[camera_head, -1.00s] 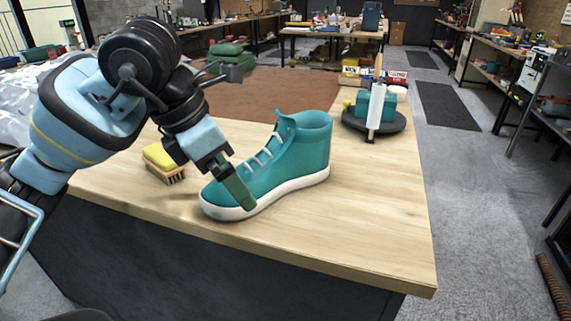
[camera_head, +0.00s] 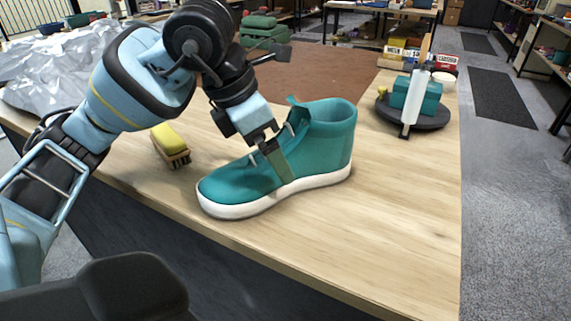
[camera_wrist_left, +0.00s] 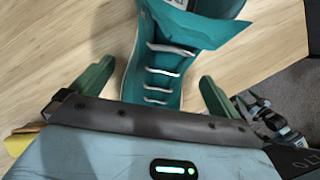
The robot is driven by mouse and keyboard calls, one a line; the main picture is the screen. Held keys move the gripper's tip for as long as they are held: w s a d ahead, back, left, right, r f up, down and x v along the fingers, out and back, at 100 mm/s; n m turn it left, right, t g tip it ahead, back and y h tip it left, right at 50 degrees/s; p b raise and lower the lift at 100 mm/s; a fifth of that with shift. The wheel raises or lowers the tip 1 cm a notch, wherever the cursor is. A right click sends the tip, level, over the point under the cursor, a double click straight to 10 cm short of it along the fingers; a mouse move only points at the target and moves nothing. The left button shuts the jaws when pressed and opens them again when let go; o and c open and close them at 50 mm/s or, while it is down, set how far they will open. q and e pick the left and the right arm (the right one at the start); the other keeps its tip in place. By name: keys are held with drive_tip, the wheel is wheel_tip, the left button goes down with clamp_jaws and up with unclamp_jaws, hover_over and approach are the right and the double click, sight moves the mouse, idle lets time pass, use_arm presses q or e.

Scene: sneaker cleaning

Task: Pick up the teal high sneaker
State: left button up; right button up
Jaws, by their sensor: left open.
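The teal high sneaker (camera_head: 325,140) stands upright on the wooden worktable, toe to the left, with a white sole. My left gripper (camera_head: 280,165) is over its laced middle, one green finger showing against the near side. In the left wrist view the sneaker's laces and tongue (camera_wrist_left: 172,60) lie between the two open fingers of my left gripper (camera_wrist_left: 155,85), one finger on each side. A gap shows between the right finger and the shoe; whether the left finger touches cannot be told. My right gripper is not in view.
A yellow-topped brush (camera_head: 170,145) lies left of the sneaker on the worktable (camera_head: 400,220). A dark round tray (camera_head: 437,115) with a teal box and a white tube stands at the back right. A brown mat (camera_head: 330,70) lies behind. The table's front right is clear.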

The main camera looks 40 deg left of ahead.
use_arm(q)
drive_tip(key=shift+f, duration=0.2)
drive_tip(key=shift+b+x, duration=0.4)
drive_tip(key=shift+x, duration=2)
drive_tip(key=shift+w, duration=0.1)
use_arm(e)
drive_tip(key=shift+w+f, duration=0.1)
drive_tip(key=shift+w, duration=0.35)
use_arm(q)
drive_tip(key=shift+c, duration=0.3)
drive_tip(key=shift+r, duration=0.1)
drive_tip(key=c, duration=1.2)
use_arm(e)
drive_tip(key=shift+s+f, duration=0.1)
use_arm(q)
drive_tip(key=shift+r, duration=0.1)
